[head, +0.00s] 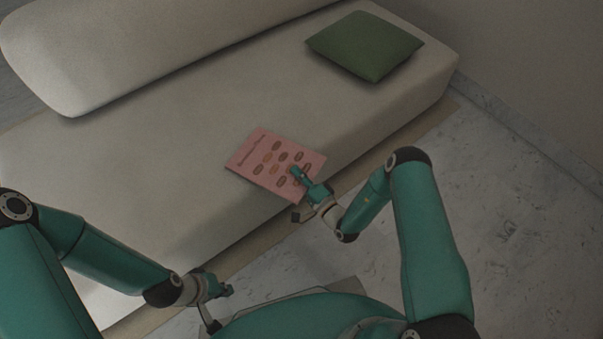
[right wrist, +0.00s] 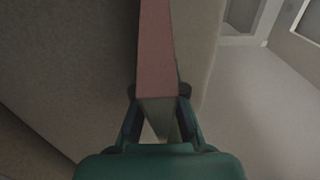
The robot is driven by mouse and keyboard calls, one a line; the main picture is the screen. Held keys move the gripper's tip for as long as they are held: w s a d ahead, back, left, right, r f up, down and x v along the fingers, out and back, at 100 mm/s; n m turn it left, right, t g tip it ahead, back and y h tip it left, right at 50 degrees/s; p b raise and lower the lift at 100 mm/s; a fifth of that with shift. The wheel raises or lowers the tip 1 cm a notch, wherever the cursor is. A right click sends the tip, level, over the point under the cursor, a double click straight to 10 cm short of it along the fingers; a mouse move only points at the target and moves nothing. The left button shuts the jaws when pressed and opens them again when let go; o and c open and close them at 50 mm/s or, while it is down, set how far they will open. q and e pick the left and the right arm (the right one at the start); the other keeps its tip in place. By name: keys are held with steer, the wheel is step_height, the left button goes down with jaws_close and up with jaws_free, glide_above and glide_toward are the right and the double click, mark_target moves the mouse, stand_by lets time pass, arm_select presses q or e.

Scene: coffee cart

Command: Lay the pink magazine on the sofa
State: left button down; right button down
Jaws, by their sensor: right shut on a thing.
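The pink magazine (head: 262,159), with several brown oval shapes on its cover, shows at the front part of the light sofa (head: 190,130). My right gripper (head: 298,179) is shut on the magazine's near right edge. In the right wrist view the magazine (right wrist: 156,55) runs out from between the fingers of the right gripper (right wrist: 158,105). I cannot tell whether the magazine touches the seat or is held a little above it. My left gripper (head: 222,290) is low in front of the sofa, away from the magazine. Its fingers are too small to read.
A green cushion (head: 365,46) lies at the right end of the seat. A long bolster backrest (head: 130,40) runs along the back. The seat between them and the magazine is bare. Marble floor (head: 500,210) and a wall (head: 530,60) are at the right.

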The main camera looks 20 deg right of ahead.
steer(key=c, duration=1.3)
jaws_free()
steer(key=shift+f, duration=0.1)
steer(key=shift+o, duration=0.2)
